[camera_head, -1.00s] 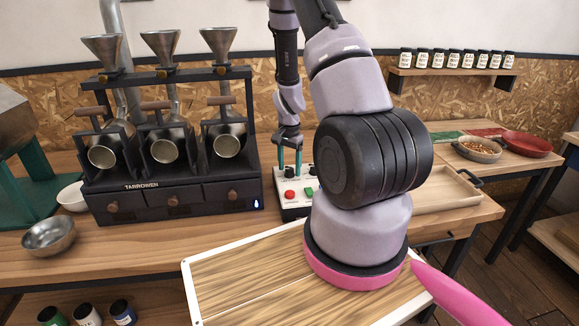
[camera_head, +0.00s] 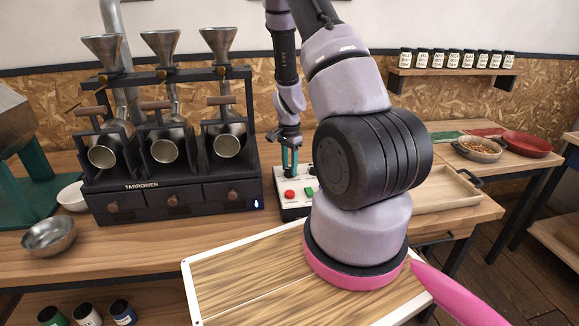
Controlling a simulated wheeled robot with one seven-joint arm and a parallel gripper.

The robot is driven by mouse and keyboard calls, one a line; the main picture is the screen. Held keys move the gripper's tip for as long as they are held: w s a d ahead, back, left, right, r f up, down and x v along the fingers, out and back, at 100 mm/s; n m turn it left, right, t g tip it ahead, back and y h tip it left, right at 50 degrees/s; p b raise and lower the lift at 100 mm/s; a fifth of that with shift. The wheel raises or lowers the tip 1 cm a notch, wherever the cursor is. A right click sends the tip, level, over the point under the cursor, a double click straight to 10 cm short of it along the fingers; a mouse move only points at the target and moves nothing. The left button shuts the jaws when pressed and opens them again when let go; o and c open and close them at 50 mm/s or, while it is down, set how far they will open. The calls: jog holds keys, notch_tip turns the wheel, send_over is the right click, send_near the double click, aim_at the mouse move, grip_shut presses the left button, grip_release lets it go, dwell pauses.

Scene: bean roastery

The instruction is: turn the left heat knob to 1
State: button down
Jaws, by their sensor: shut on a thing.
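The control box (camera_head: 297,205) stands on the bench right of the roaster, with a red button (camera_head: 290,195) and a green button (camera_head: 309,191) on its pale top. My gripper (camera_head: 290,170) points down over the back left of the box, its teal fingers shut on the left heat knob. The knob is mostly hidden by the fingers, and its pointer and scale marks are too small to read. The right part of the box is hidden behind my arm.
The black three-drum roaster (camera_head: 170,165) stands close on the left of the box. A metal bowl (camera_head: 49,236) and a white bowl (camera_head: 72,196) are at the left. A wooden tray (camera_head: 445,190) lies right of my arm. A pan of beans (camera_head: 479,148) is farther right.

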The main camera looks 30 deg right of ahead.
aim_at(289, 168)
jog(key=m, duration=0.4)
jog(key=shift+m, duration=2.5)
jog(key=shift+c, duration=2.2)
grip_release()
notch_tip(289, 168, up, 11)
